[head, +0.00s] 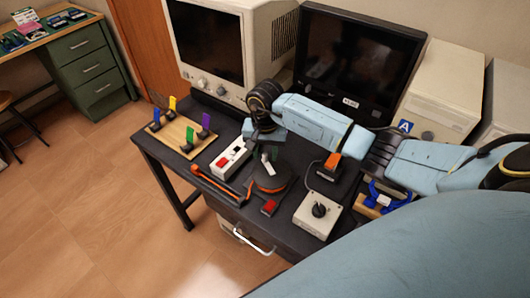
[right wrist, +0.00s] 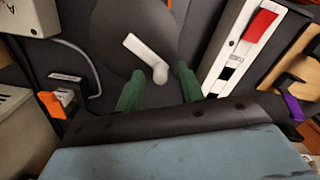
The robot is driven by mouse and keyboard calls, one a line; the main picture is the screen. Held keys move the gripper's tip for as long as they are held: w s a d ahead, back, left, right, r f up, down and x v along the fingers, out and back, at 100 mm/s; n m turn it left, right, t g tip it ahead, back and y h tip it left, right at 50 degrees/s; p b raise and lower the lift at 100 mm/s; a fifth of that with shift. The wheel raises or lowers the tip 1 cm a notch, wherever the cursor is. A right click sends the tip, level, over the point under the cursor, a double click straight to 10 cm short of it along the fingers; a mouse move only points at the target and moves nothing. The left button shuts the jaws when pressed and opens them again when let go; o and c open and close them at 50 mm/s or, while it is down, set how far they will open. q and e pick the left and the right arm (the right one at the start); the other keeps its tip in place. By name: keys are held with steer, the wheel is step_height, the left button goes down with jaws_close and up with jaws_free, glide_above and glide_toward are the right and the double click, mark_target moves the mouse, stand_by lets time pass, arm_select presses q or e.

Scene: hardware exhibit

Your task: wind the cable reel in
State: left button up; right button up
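The cable reel (head: 279,186), round with a dark top and an orange rim, sits on the dark desk. In the right wrist view the reel (right wrist: 112,38) is a dark grey disc with a white crank handle (right wrist: 137,46) ending in a round knob. The crank also shows in the head view (head: 267,164). My right gripper (head: 268,156) points down over the reel. In the right wrist view its green fingertips (right wrist: 158,82) are apart, with the crank's knob close to the gap between them; I cannot tell whether they touch it. My left gripper is not in view.
A white strip with a red switch (head: 232,158) lies left of the reel, a grey knob box (head: 317,214) right of it. An orange-black bar (head: 215,184) lies in front. A wooden board (head: 178,140) holds coloured clips. Monitors (head: 358,60) stand behind.

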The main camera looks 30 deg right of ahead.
steer(key=shift+f, duration=0.4)
steer(key=shift+c, duration=0.5)
jaws_close()
steer(key=shift+d, duration=0.1)
